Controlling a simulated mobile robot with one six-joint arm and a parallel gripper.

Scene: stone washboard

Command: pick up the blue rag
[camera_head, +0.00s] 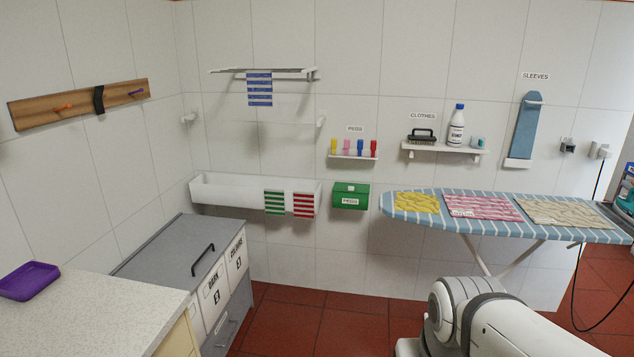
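A blue rag (259,89) with pale stripes hangs from the white wall rack (228,71), high on the tiled back wall. It hangs flat and straight down, with free wall below it. My gripper is not in view. Only white links of my arm show at the bottom right, far below and to the right of the rag.
A white trough (225,191) below the rack has a green striped rag (274,203) and a red striped rag (303,205) over its front. A grey hamper (180,245) and speckled counter (100,312) stand left. An ironing board (450,218) with folded cloths stands right. Red floor is open mid-view.

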